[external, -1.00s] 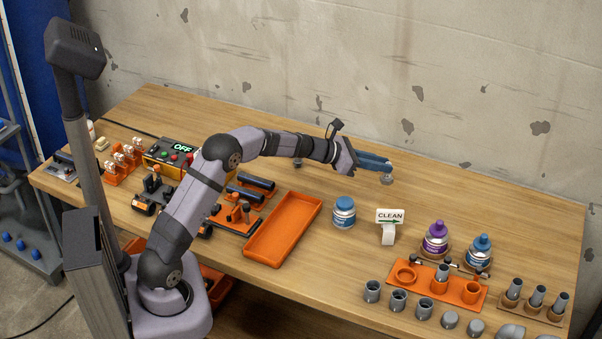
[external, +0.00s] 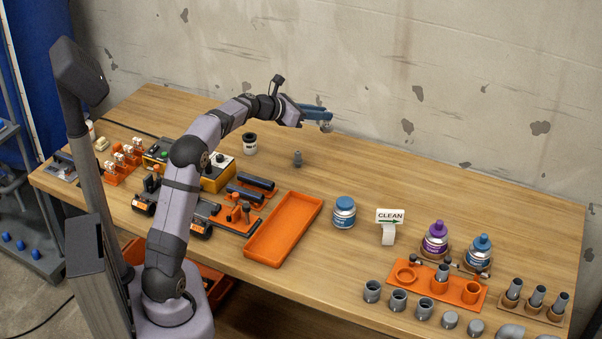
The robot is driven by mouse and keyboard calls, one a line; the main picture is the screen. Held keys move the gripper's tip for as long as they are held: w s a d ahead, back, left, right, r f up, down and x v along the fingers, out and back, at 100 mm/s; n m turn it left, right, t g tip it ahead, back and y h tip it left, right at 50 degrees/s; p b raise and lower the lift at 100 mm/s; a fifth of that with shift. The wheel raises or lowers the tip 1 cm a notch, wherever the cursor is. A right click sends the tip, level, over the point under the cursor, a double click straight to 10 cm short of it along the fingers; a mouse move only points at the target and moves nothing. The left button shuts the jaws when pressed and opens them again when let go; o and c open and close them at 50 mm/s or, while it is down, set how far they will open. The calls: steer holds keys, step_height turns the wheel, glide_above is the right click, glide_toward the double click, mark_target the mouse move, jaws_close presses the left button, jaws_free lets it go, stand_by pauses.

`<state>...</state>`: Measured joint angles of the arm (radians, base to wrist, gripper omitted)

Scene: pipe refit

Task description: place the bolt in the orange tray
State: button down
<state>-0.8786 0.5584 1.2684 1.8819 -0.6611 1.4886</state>
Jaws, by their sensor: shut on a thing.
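The orange tray (external: 250,249) lies in the middle of the table and its floor looks empty. My gripper (external: 326,119) is up in the air behind the tray, toward the wall. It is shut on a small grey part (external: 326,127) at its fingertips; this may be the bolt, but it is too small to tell. Another small grey bolt-like piece (external: 297,158) stands upright on the table below and left of my gripper, apart from it.
A blue-capped jar (external: 344,212) and a CLEAN sign (external: 389,217) stand right of the tray. A black-and-white can (external: 250,144) is behind a yellow box (external: 217,177). An orange rack (external: 455,288) and grey pipe pieces are at right. The back right table is clear.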

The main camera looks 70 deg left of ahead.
steer(key=s+a+r+n+y+b, duration=0.2)
steer(key=s+a, duration=0.3)
steer(key=s, duration=0.5)
steer(key=m+h+b, duration=0.2)
steer(key=m+h, duration=0.7)
steer(key=h, duration=0.1)
glide_above(275, 230)
step_height(275, 230, down, 9)
steer(key=shift+g, duration=0.4)
steer(key=shift+a+f, duration=0.1)
steer(key=shift+f, duration=4.85)
steer(key=shift+f, duration=0.1)
steer(key=c, duration=1.6)
jaws_free()
steer(key=shift+c, duration=0.2)
